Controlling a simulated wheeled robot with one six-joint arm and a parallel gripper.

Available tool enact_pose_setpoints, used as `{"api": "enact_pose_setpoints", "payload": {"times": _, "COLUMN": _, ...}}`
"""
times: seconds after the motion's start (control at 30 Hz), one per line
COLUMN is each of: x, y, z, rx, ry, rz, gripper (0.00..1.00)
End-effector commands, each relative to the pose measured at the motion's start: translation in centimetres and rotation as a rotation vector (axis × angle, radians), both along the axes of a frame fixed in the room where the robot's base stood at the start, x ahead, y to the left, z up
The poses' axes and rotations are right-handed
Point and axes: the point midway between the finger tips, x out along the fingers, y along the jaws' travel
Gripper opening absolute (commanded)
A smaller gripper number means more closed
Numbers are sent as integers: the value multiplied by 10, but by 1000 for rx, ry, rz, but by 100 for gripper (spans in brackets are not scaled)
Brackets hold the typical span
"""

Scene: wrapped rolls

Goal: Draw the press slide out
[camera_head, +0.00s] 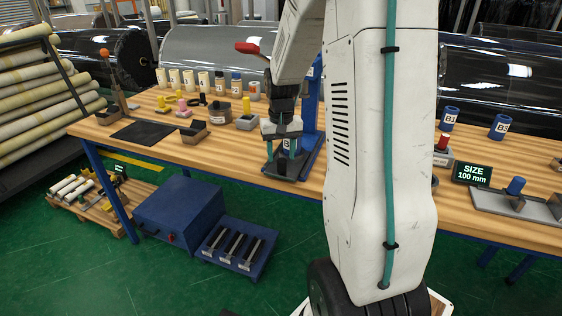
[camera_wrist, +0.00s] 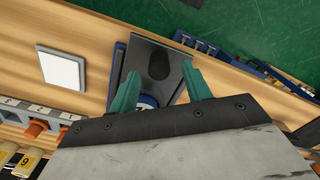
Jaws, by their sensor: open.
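The press has a blue column (camera_head: 311,105) and a dark base plate (camera_head: 300,168) at the front edge of the wooden bench. A red-ended lever (camera_head: 247,48) sticks out to the left at its top. The slide appears as a dark plate with an oval recess (camera_wrist: 158,64) in the wrist view. A blue roll (camera_head: 289,146) with a pale label stands on the press, partly hidden by my gripper; its blue edge shows in the wrist view (camera_wrist: 148,101). My gripper (camera_head: 281,137) is above the press, its teal fingers apart (camera_wrist: 161,86). Contact with the slide cannot be told.
Several labelled rolls (camera_head: 190,79) stand in a row behind to the left. Blue rolls B1 (camera_head: 449,118) and B3 (camera_head: 499,127) stand at right, near a size display (camera_head: 471,174). A blue cabinet (camera_head: 180,215) is on the floor below. A white square (camera_wrist: 62,70) lies beside the press.

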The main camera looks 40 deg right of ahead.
Motion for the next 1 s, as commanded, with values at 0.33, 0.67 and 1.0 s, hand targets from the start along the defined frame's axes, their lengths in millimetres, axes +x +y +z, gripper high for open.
{"api": "enact_pose_setpoints", "payload": {"times": 0.33, "x": 0, "y": 1, "z": 40, "rx": 1, "ry": 1, "rz": 1, "gripper": 49}}
{"api": "enact_pose_setpoints", "payload": {"times": 0.67, "x": 0, "y": 1, "z": 40, "rx": 1, "ry": 2, "rz": 1, "gripper": 49}}
{"api": "enact_pose_setpoints", "payload": {"times": 1.0, "x": -9, "y": 6, "z": 37, "rx": 20, "ry": 34, "rz": 3, "gripper": 49}}
